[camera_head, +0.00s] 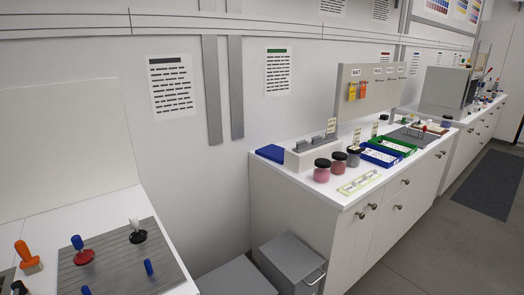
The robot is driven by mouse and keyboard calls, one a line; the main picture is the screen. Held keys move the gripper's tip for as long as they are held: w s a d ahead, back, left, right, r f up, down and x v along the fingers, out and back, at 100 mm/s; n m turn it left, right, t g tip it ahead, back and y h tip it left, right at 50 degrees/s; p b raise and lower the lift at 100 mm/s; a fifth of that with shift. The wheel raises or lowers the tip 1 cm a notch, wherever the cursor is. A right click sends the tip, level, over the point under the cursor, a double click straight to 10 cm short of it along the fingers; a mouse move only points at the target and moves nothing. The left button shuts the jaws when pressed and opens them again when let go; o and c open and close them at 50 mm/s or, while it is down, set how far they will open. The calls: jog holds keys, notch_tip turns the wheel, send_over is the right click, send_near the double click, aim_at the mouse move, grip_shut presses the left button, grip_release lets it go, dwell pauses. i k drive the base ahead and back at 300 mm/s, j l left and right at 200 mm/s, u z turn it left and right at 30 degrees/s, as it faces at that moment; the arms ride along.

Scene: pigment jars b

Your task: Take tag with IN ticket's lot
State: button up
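Small upright tickets stand on the counter: one on the grey stand (331,125), others behind the jars (357,136) and near the trays (375,130). Their writing is too small to read, so I cannot tell which is the IN ticket. My gripper is not in view.
Dark-lidded jars (322,174) stand beside a blue tray (380,157), a green tray (407,147) and a pale card strip (360,181). A grey bin (290,262) stands below. A near table at left holds a grey mat (115,265) with tools. Floor is open at lower right.

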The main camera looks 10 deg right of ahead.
aim_at(352, 91)
jog(key=i+l, duration=0.2)
jog(key=l, duration=0.2)
jog(key=i+l, duration=0.25)
jog(key=l, duration=0.2)
jog(key=i+l, duration=0.2)
jog(key=l, duration=0.2)
jog(key=i+l, duration=0.25)
jog(key=l, duration=0.15)
jog(key=i+l, duration=0.2)
jog(key=l, duration=0.25)
jog(key=i+l, duration=0.2)
jog(key=l, duration=0.2)
jog(key=i+l, duration=0.25)
jog(key=l, duration=0.2)
